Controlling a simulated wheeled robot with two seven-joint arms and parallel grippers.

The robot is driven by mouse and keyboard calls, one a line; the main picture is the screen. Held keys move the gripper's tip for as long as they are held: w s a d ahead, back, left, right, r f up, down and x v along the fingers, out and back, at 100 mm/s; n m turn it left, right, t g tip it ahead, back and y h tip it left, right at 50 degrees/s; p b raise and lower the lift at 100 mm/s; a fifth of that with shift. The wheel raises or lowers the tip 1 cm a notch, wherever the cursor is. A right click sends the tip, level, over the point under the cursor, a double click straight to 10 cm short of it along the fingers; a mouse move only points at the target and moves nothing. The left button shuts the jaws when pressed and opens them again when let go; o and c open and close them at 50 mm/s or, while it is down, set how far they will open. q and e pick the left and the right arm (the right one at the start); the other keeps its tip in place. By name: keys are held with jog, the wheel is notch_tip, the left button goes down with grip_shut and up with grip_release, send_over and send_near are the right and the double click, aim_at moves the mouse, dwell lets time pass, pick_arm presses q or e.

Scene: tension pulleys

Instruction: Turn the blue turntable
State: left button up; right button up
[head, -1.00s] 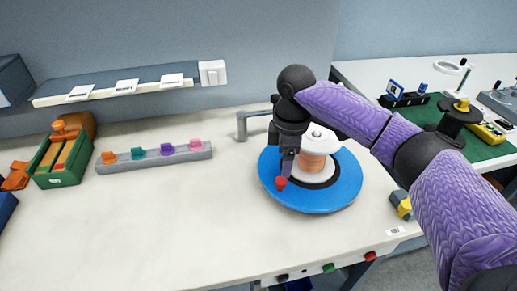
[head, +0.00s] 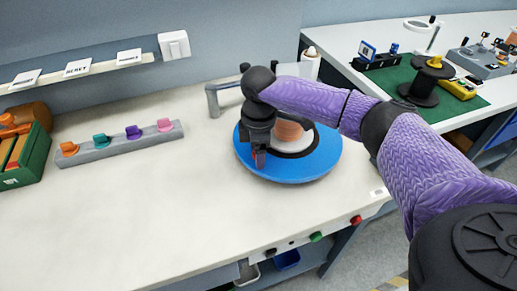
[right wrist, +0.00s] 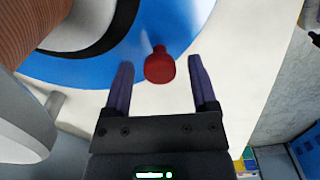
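The blue turntable (head: 310,170) lies flat on the white bench, with a black ring, a white disc and a copper-coloured spool (head: 288,131) at its middle, partly behind my arm. Its red knob (right wrist: 159,65) stands near the rim. My right gripper (head: 260,158) is over the turntable's near-left edge. In the right wrist view my right gripper (right wrist: 161,62) is open, with one finger on each side of the knob. Gaps show between knob and fingers. In the head view the fingers mostly hide the knob. My left gripper is out of view.
A grey metal bracket (head: 213,100) stands just behind the turntable. A grey rack (head: 120,145) of coloured pegs and a green box (head: 35,157) are at left. Buttons (head: 316,236) line the bench front. A green mat (head: 440,105) lies on the right bench. The front-left bench is clear.

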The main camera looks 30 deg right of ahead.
grip_shut()
dwell(1.2)
